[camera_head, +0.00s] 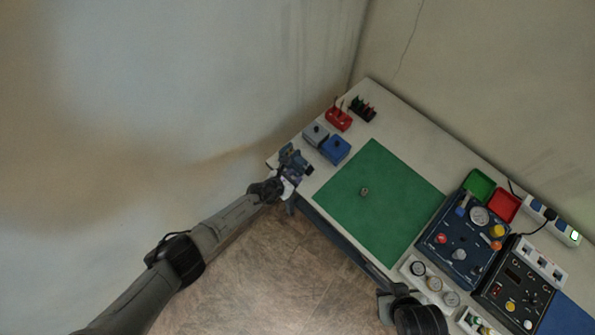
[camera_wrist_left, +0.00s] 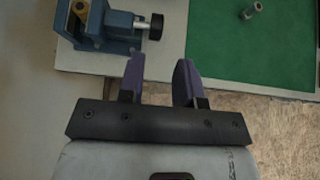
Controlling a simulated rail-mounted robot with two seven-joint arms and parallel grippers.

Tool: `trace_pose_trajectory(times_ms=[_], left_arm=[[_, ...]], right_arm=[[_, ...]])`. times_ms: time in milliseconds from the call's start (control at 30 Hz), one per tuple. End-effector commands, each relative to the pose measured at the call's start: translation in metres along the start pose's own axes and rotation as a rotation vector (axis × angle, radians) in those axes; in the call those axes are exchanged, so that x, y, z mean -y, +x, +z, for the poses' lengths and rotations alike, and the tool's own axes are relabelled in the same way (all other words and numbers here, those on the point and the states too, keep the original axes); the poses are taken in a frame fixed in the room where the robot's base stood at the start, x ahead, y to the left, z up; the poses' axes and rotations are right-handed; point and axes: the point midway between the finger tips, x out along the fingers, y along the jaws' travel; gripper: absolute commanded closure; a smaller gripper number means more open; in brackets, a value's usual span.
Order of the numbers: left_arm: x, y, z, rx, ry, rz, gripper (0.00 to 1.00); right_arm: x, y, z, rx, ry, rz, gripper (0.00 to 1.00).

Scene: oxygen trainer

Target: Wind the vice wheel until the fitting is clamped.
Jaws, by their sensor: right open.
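The blue vice (camera_head: 293,160) stands at the left corner of the table; it also shows in the left wrist view (camera_wrist_left: 98,35). A brass-coloured fitting (camera_wrist_left: 81,9) sits at its jaws, cut by the top edge; I cannot tell whether the jaws touch it. The vice's black wheel (camera_wrist_left: 156,27) is on a screw at the vice's right side. My left gripper (camera_wrist_left: 160,63) is open and empty, its purple fingers apart just short of the wheel. In the head view my left gripper (camera_head: 295,177) partly covers the vice. My right gripper (camera_head: 384,294) is at the table's front edge, its fingers unclear.
A green mat (camera_head: 395,220) holds a small grey fitting (camera_head: 364,191). Grey (camera_head: 315,134) and blue (camera_head: 335,150) boxes and a red holder (camera_head: 338,120) stand behind the vice. A dark blue gauge panel (camera_head: 460,240) and a black panel (camera_head: 515,285) fill the right.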

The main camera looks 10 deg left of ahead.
Motion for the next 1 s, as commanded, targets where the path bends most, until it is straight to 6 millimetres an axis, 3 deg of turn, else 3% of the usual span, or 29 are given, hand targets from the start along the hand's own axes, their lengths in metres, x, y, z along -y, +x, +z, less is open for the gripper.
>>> trace_pose_trajectory(times_ms=[533, 667, 767, 1000], left_arm=[[0.000, -0.009, 0.000, 0.000, 0.000, 0.000, 0.68], [0.001, -0.003, -0.010, -0.003, -0.002, -0.001, 0.68], [0.004, 0.009, -0.035, -0.011, -0.006, -0.004, 0.68], [-0.001, 0.046, -0.135, -0.047, -0.029, 0.009, 0.68]], right_arm=[[0.002, -0.007, -0.003, 0.000, 0.007, -0.006, 0.57], [0.002, 0.002, 0.000, -0.001, 0.007, -0.005, 0.57], [0.002, 0.022, 0.007, -0.002, 0.005, -0.004, 0.57], [0.003, 0.101, 0.033, 0.002, -0.002, 0.002, 0.57]])
